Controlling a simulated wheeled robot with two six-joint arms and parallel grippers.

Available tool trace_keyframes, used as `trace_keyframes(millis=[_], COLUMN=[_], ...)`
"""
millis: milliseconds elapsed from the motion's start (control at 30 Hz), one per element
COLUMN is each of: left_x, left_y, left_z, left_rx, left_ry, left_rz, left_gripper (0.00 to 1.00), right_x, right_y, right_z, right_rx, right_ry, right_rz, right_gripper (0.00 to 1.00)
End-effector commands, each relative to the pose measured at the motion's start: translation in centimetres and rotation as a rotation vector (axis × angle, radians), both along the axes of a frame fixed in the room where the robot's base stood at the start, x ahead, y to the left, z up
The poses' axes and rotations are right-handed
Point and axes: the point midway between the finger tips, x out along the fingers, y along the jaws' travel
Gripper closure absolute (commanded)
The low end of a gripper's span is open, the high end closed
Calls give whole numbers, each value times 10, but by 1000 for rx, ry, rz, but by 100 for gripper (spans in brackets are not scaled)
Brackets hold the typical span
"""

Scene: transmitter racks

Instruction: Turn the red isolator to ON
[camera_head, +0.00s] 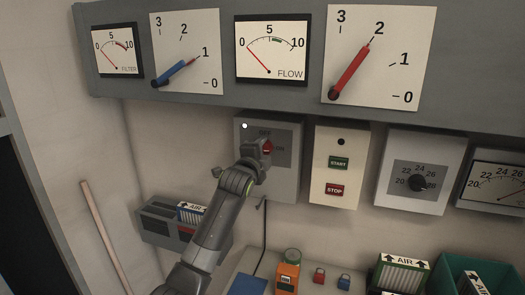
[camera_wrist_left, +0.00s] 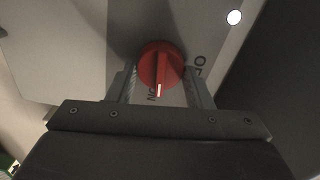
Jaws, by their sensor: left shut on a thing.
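The red isolator (camera_head: 268,147) is a round red knob on a grey box (camera_head: 285,188) on the wall. In the left wrist view the red isolator (camera_wrist_left: 160,63) sits between my fingers, and its white mark points down, close to the ON lettering. The OFF lettering is partly hidden by a finger. My left gripper (camera_head: 259,150) is shut on the knob and covers part of it in the head view; it also shows in the left wrist view (camera_wrist_left: 163,88). My right gripper is not in view.
A white lamp (camera_head: 244,126) shows on the box's upper left. To the right are a start/stop box (camera_head: 341,140) and a dial box (camera_head: 431,149). Gauges, including FLOW (camera_head: 272,50), hang above. A shelf below holds an orange item (camera_head: 287,278) and AIR filters (camera_head: 404,275).

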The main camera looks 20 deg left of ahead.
Motion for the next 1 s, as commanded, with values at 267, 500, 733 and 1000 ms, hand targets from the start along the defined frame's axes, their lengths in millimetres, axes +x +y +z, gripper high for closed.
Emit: trace_keyframes(millis=[267,500,733,1000], left_x=[0,0,0,0], left_y=[0,0,0,0], left_z=[-2,-2,-2,-2], left_rx=[116,151,154,153], left_ry=[-2,-3,-3,-2], left_rz=[0,0,0,0], left_gripper=[77,77,77,37], right_x=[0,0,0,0], right_y=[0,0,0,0], right_z=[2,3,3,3], right_rx=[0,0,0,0], right_ry=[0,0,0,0], right_rz=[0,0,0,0], right_gripper=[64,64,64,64])
